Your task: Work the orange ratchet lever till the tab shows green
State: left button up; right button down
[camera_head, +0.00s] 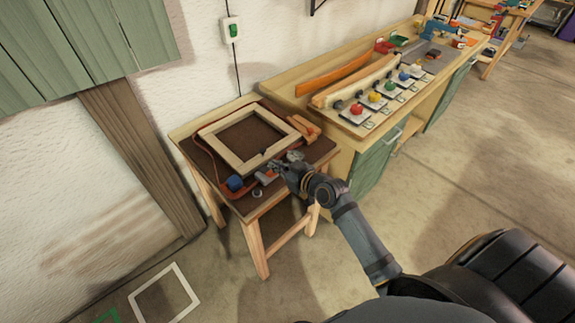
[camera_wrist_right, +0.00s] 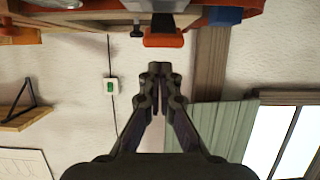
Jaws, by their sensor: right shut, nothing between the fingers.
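A wooden frame (camera_head: 222,157) lies on the dark top of a small table, with a red strap (camera_head: 209,177) around it. The ratchet (camera_head: 266,178) sits at the frame's near side. The orange ratchet lever (camera_wrist_right: 163,40) shows best in the right wrist view, its orange end just beyond my fingertips, with a visible gap in that picture. My right gripper (camera_wrist_right: 161,72) is shut and empty; in the head view it (camera_head: 274,166) is over the table's near edge beside the ratchet. I cannot make out the tab or its colour. My left gripper is not in view.
A blue part (camera_head: 235,183) sits on the strap at the frame's near left corner. An orange block (camera_head: 305,128) is at the right corner. A longer workbench (camera_head: 284,88) with several coloured knobs stands to the right. The floor (camera_head: 465,150) on the right is clear.

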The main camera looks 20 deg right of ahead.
pick_arm(q)
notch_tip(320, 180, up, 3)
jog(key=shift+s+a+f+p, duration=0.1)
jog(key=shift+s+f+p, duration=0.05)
jog(key=shift+p, duration=0.5)
pick_arm(e)
jog(key=s+d+r, duration=0.2)
jog(key=s+r, duration=0.5)
jog(key=shift+s+d, duration=0.2)
jog(key=shift+s, duration=0.1)
jog(key=shift+d+f, duration=0.1)
